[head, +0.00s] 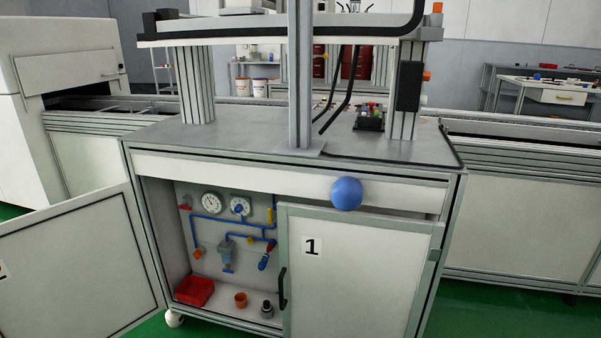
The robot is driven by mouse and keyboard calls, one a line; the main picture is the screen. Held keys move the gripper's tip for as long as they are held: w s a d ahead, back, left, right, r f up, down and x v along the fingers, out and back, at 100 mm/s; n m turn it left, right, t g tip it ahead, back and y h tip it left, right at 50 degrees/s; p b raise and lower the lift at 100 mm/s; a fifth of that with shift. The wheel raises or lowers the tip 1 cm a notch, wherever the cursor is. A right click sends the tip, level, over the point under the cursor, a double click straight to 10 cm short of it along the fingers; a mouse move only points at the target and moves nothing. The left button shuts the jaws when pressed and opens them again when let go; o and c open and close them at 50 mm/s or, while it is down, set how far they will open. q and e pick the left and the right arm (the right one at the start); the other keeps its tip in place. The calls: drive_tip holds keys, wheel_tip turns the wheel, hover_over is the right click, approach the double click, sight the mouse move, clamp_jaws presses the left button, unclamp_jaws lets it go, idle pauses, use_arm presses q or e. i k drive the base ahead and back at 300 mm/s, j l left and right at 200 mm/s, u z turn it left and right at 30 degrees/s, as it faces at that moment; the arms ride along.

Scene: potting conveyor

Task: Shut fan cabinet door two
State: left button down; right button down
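A light grey door (85,262) stands swung wide open at the left of the cabinet, its face towards me. A dark mark, part of a label, shows at the picture's left edge on this door; it is cut off, and looks like the end of a number 2. The cabinet (300,165) is open on its left half. Neither of my grippers is in view.
Inside the cabinet are gauges (211,203), blue pipes, a red bin (195,291), an orange cup (241,299) and a dark fitting (267,309). A blue ball (346,193) shows in front of the drawer front. Conveyors (530,140) run behind on both sides. Green floor shows at the lower right.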

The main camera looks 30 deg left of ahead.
sight(81, 265)
drive_tip(key=k+j, duration=0.15)
drive_tip(key=j, duration=0.25)
drive_tip(key=k+j+z, duration=0.1)
drive_tip(key=j, duration=0.3)
drive_tip(key=k+j, duration=0.3)
drive_tip(key=k+j+z, duration=0.1)
drive_tip(key=j, duration=0.35)
drive_tip(key=k+j, duration=0.25)
drive_tip(key=k+j+z, duration=0.1)
drive_tip(key=j, duration=0.35)
drive_tip(key=k+j+z, duration=0.1)
drive_tip(key=k+j, duration=0.15)
drive_tip(key=j, duration=0.2)
drive_tip(key=k+j+z, duration=0.1)
drive_tip(key=j, duration=0.35)
drive_tip(key=k+j, duration=0.35)
drive_tip(key=k+j+z, duration=0.15)
drive_tip(key=j, duration=0.35)
drive_tip(key=k+j+z, duration=0.1)
drive_tip(key=j, duration=0.25)
drive_tip(key=k+j, duration=0.1)
drive_tip(key=j, duration=0.3)
drive_tip(key=k+j+z, duration=0.15)
drive_tip(key=j, duration=0.2)
drive_tip(key=i+j, duration=0.1)
drive_tip(key=j, duration=0.5)
drive_tip(key=i+j+z, duration=0.15)
drive_tip(key=j, duration=0.4)
drive_tip(key=k, duration=0.05)
